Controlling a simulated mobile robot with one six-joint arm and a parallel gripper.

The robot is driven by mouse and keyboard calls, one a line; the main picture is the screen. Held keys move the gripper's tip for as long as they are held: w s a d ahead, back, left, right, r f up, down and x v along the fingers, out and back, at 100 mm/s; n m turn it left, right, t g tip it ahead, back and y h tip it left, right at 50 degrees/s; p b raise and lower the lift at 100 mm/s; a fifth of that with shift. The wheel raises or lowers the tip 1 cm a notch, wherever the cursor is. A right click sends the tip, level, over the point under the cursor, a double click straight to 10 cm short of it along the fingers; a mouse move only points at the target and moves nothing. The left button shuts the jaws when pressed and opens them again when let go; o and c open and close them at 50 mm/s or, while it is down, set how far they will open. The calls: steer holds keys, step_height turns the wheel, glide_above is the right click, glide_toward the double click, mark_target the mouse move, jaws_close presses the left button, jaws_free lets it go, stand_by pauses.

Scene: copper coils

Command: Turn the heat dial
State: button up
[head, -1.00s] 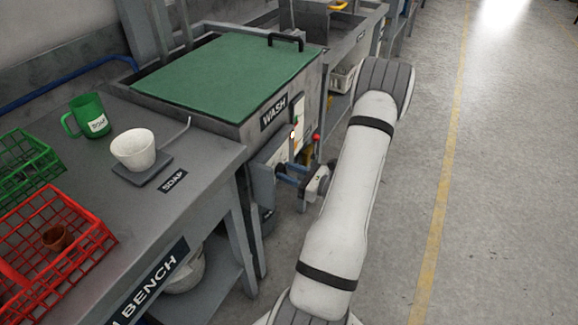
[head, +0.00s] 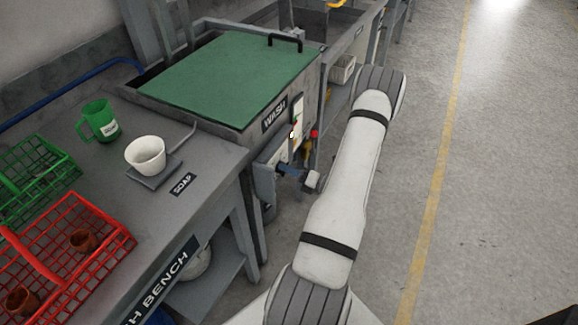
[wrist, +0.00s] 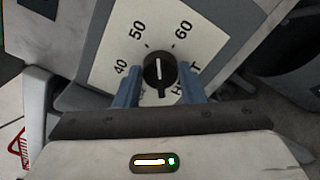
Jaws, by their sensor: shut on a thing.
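The heat dial (wrist: 157,70) is a round black knob with a white line, on a pale plate marked 40, 50 and 60. In the wrist view the line points up, between the 50 and 60 marks. My gripper (wrist: 160,78) has its two blue fingers on either side of the knob, shut on it. The right finger partly covers the HEAT lettering. In the head view my gripper (head: 287,172) is at the front of the wash tank (head: 250,125); the dial is hidden there.
A bench (head: 215,165) at left holds a green mug (head: 103,122), a white bowl (head: 146,154), a red basket (head: 120,225) and a green basket (head: 45,165). A red knob (head: 314,134) shows just right of the tank front. The floor (head: 480,200) at right is clear.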

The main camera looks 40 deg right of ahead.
steer(key=shift+a+f+m+p, duration=0.1)
steer(key=shift+m+p, duration=0.65)
steer(key=shift+m, duration=1)
steer(key=shift+f+m+p, duration=0.1)
steer(key=shift+m+p, duration=0.65)
steer(key=shift+m, duration=1)
steer(key=o, duration=1)
steer(key=shift+r, duration=0.1)
steer(key=v, duration=0.8)
